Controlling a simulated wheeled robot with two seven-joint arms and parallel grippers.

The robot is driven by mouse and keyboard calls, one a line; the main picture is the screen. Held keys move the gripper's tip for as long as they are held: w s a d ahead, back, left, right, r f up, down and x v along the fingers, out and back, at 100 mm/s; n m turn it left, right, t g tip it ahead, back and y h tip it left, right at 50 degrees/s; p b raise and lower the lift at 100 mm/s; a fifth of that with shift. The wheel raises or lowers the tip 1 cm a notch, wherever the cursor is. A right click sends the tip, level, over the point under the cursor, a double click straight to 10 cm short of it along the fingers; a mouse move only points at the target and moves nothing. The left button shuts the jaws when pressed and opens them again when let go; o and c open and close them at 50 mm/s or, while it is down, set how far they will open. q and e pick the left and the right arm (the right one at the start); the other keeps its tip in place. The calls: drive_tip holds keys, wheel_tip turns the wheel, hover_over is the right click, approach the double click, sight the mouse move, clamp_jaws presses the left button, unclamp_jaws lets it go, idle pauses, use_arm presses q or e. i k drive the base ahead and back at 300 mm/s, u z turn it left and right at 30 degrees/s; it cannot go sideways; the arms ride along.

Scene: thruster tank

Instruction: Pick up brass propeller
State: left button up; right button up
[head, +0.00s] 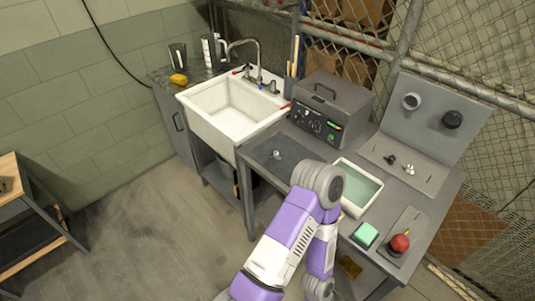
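No clearly brass-coloured propeller can be made out. A small silvery part (277,154) lies on a dark mat (262,149) at the bench's left; it is too small to identify. A small dark part (391,159) and a small light, shiny part (408,168) sit on the grey plate (428,175) at the back right; I cannot tell whether either is a propeller. One of my purple and white arms rises from the bottom middle and hides part of the bench's front. Neither gripper shows.
A tank of greenish water (342,203) stands mid-bench, beside a green block (365,234) and a red button (400,243). A grey control box (325,108) is behind. A white sink (197,108) is left of the bench.

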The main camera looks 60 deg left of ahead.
sight(276, 153)
drive_tip(key=u, duration=3.1)
drive_tip(key=i, duration=2.1)
drive_tip(key=z, duration=0.2)
